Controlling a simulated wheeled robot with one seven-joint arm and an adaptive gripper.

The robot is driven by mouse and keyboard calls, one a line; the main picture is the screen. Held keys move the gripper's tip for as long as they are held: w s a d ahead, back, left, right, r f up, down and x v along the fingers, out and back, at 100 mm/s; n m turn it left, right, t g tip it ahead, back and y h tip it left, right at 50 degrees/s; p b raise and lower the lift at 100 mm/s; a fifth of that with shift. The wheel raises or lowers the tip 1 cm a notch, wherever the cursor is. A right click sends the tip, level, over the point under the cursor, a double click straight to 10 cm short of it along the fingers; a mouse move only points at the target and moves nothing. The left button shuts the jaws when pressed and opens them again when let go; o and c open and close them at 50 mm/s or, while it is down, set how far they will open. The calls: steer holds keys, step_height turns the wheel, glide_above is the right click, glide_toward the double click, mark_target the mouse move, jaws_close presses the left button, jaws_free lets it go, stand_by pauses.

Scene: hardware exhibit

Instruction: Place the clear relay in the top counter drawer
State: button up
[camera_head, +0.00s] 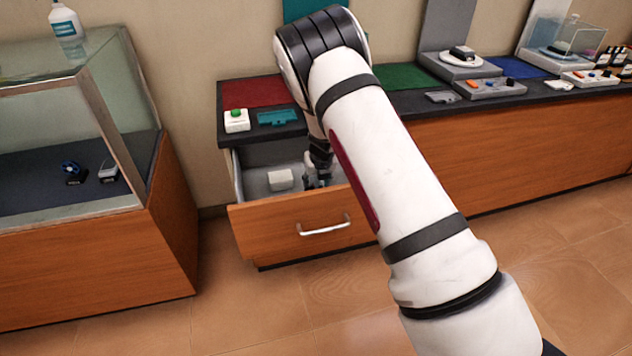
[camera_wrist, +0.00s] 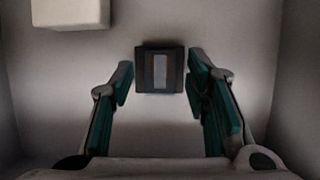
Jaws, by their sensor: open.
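The top counter drawer (camera_head: 300,225) is pulled open at the left end of the counter. My gripper (camera_head: 316,180) is down inside it, partly hidden by my arm. In the wrist view my gripper (camera_wrist: 160,80) is open, with its teal-padded fingers apart. A small dark block with a greyish window, apparently the clear relay (camera_wrist: 160,70), sits on the drawer floor at the fingertips. It lies between them, close to the right finger; whether it touches is unclear. I cannot make out the relay in the head view.
A white block (camera_head: 280,180) lies in the drawer to the left; it also shows in the wrist view (camera_wrist: 70,12). A green-button box (camera_head: 236,121) and teal piece (camera_head: 277,117) sit on the counter above. A glass display case (camera_head: 70,150) stands left. Drawer walls surround my gripper.

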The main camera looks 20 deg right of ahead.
steer(key=p+v, duration=0.2)
steer(key=v, duration=0.9)
steer(key=d+r+m+t+h, duration=0.1)
steer(key=d+r+m+t, duration=0.1)
steer(key=r+m, duration=0.5)
steer(key=d+r+m+t+h, duration=0.1)
steer(key=d+r+m+t, duration=0.15)
steer(key=r, duration=0.85)
steer(key=s+d+r+m+h, duration=0.3)
steer(key=s+d+r+m, duration=0.4)
steer(key=s+r+m, duration=0.4)
steer(key=s+a+m+g, duration=0.15)
steer(key=s+m, duration=0.35)
steer(key=s, duration=0.5)
steer(key=s+a+m+g, duration=0.1)
steer(key=s+m+g, duration=0.3)
steer(key=s, duration=0.6)
steer(key=s+a+f+m+g+y, duration=0.1)
steer(key=s+a+m+y, duration=0.1)
steer(key=s+a, duration=0.3)
steer(key=s+a+f+m+y, duration=0.2)
steer(key=s+a+m+y, duration=0.1)
steer(key=s, duration=0.9)
steer(key=shift+s+a+f+m+g, duration=0.25)
steer(key=shift+s+a+m+g, duration=0.15)
steer(key=shift+a+m, duration=0.55)
